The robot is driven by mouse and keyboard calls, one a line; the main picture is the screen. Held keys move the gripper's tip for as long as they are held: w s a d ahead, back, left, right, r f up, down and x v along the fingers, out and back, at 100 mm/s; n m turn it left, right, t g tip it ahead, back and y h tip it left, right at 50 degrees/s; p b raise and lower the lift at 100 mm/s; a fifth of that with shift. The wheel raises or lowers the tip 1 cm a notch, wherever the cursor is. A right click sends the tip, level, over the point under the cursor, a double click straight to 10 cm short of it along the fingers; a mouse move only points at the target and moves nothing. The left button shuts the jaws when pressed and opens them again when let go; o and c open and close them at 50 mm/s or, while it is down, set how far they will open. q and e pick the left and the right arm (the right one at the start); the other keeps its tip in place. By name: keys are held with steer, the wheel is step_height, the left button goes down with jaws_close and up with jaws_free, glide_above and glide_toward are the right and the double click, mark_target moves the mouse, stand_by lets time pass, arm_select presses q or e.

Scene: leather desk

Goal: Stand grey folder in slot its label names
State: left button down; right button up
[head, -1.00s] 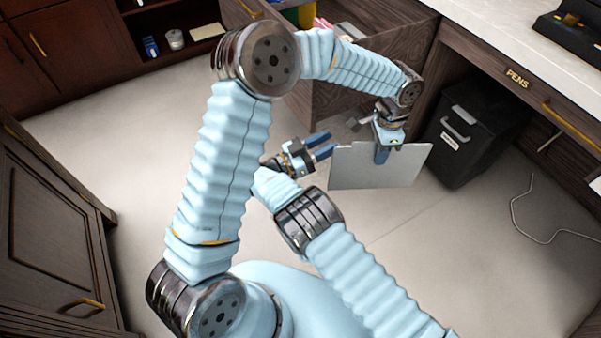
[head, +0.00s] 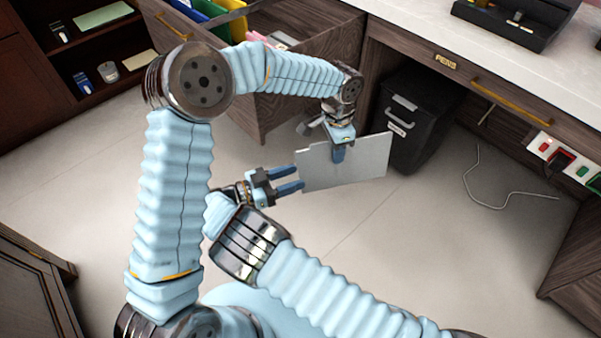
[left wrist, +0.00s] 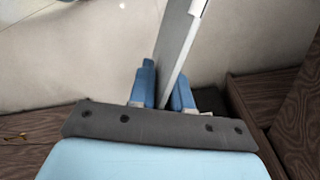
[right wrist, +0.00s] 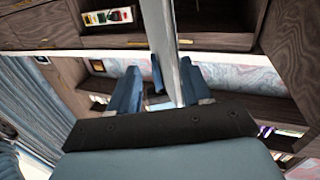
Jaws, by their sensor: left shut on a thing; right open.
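The grey folder (head: 366,160) is a thin flat panel hanging upright and slightly tilted above the floor. My left gripper (head: 338,152) is shut on its upper edge from above. The left wrist view shows the folder (left wrist: 178,45) edge-on between the left fingers (left wrist: 164,88). My right gripper (head: 300,180) is open at the folder's left edge. In the right wrist view the folder (right wrist: 162,40) runs between the spread right fingers (right wrist: 157,88). An open drawer (head: 290,75) at the top holds green, blue and yellow dividers (head: 212,14). I see no readable label on the folder.
A black bin (head: 415,125) with a label stands under the desk, just right of the folder. The desk (head: 400,30) has a drawer marked PENS and a black tray (head: 515,22) on top. A white cable (head: 500,200) lies on the floor at right. Floor in front is clear.

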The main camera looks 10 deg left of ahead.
mark_target(302, 174)
arm_select(q)
steer(key=shift+s+a+f, duration=0.1)
steer(key=shift+a+f, duration=0.15)
steer(key=shift+a, duration=0.2)
steer(key=shift+s+a+f, duration=0.1)
steer(key=shift+a+f, duration=0.15)
steer(key=shift+a, duration=0.2)
steer(key=shift+w, duration=0.1)
arm_select(e)
steer(key=x, duration=0.3)
steer(key=shift+r, duration=0.25)
arm_select(q)
steer(key=shift+d+r, duration=0.1)
steer(key=shift+d, duration=0.05)
arm_select(e)
steer(key=shift+w+d, duration=0.1)
steer(key=shift+d, duration=0.15)
jaws_close()
arm_select(q)
steer(key=c, duration=1)
jaws_free()
steer(key=shift+d, duration=0.1)
